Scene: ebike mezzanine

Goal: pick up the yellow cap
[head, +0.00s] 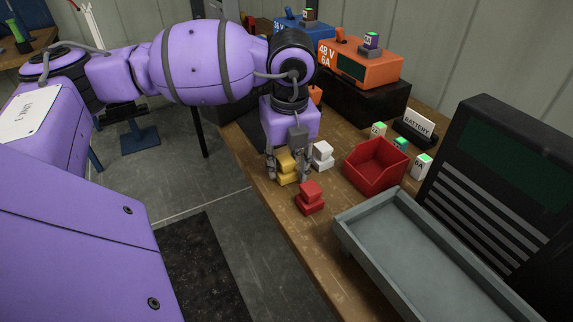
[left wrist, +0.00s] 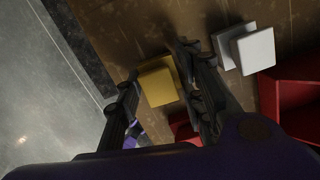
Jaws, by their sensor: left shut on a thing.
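The yellow cap (head: 286,163) is a small stepped block at the left edge of the wooden table in the head view. My left gripper (head: 288,172) reaches down over it with a finger on either side, shut on it. In the left wrist view the yellow cap (left wrist: 158,82) lies between the two fingers of the left gripper (left wrist: 160,90). Whether it touches the table is hard to tell. My right gripper is not in view.
A white cap (head: 322,155) and a red cap (head: 310,197) stand close to the gripper. A red bin (head: 376,166) and a grey tray (head: 345,222) lie to the right. An orange charger (head: 360,66) stands behind. The table's left edge is near.

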